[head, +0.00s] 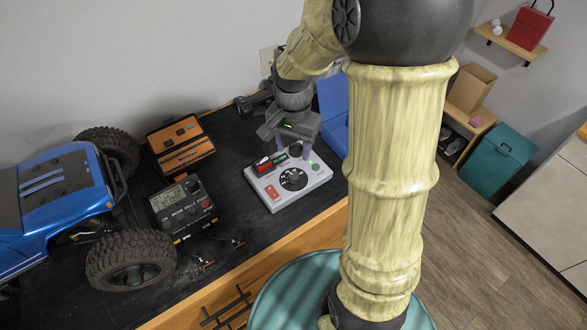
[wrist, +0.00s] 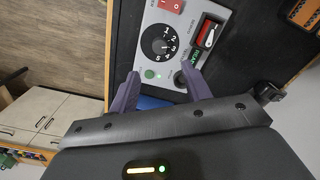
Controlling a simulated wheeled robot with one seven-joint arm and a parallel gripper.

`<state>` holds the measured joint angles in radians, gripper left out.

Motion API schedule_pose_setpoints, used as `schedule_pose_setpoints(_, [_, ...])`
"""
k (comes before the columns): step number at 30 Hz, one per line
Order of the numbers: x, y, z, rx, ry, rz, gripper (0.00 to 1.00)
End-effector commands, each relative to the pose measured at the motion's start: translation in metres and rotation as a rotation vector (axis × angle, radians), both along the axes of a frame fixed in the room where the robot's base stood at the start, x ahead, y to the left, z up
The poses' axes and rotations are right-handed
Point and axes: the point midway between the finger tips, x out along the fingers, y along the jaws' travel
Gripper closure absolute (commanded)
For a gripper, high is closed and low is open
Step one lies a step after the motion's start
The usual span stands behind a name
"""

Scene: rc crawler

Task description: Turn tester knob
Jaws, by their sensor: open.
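A light grey tester box (head: 318,181) lies on the dark bench top. It has a round black numbered dial (head: 293,179), a red switch (head: 271,191) and a green round light or button. The dial also shows in the wrist view (wrist: 160,42). A small black round knob (wrist: 181,79) sits near the box's edge, beside the right finger in the wrist view. My gripper (head: 293,150) is open over the box's back edge. In the wrist view its purple fingers (wrist: 161,82) straddle the green light (wrist: 150,74). Contact with the small knob cannot be told.
A black meter with a display (head: 183,207) and leads, an open tool case (head: 181,145) and a blue crawler (head: 55,190) stand to the left. A blue bin (head: 333,112) is behind right.

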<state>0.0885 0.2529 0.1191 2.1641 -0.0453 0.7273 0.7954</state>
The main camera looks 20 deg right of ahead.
Motion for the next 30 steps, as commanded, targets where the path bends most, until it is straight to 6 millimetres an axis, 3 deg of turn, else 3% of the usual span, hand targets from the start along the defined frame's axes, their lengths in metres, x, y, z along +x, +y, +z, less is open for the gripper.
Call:
schedule_pose_setpoints(9, [-0.001, 0.000, -0.053, 0.000, 0.006, 0.002, 0.52])
schedule_pose_setpoints(18, [-0.001, 0.000, -0.092, -0.001, 0.002, 0.001, 0.52])
schedule_pose_setpoints(30, [0.000, 0.000, -0.102, -0.001, -0.001, 0.000, 0.52])
